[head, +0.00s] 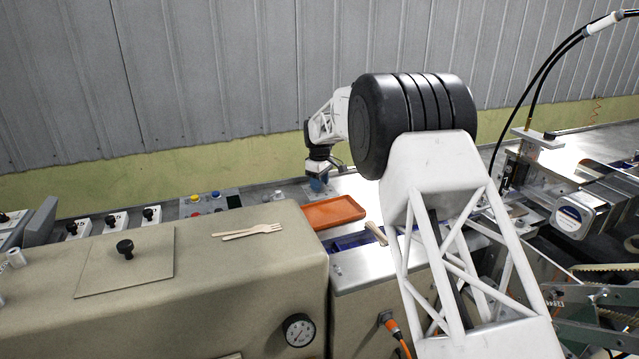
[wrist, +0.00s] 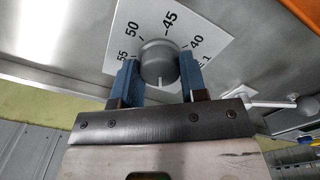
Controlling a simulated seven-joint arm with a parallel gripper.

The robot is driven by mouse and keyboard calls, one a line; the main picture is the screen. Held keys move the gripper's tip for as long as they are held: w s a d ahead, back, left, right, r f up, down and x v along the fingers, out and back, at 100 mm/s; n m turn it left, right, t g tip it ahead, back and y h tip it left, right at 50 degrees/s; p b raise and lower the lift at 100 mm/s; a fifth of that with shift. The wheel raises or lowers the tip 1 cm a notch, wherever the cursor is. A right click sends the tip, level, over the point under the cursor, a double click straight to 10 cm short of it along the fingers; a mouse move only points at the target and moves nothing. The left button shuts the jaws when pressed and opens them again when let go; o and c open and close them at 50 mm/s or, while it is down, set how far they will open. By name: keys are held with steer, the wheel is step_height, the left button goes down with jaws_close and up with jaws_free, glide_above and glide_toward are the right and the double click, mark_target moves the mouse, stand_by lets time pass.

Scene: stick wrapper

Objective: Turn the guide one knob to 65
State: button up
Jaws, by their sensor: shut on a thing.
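The guide one knob (wrist: 158,62) is a round grey knob on a white dial plate (wrist: 205,25) in the wrist view. The printed numbers 55, 50, 45 and 40 show around its upper side. A pale line on the knob points toward the bottom of the wrist view, toward my gripper's palm; no number is visible there. My gripper (wrist: 160,82) has its blue fingers on the left and right sides of the knob and is shut on it. In the head view my gripper (head: 318,184) is low beyond the orange tray; the knob cannot be made out there.
The orange tray (head: 333,212) lies just in front of my gripper. A wooden fork (head: 247,231) lies on the beige machine cover (head: 200,265). A button panel (head: 211,202) stands to the left. A small lever (wrist: 275,104) is right of the knob in the wrist view.

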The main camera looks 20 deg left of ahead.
steer(key=shift+n, duration=0.8)
steer(key=shift+r, duration=0.1)
steer(key=o, duration=0.9)
steer(key=shift+r, duration=3.85)
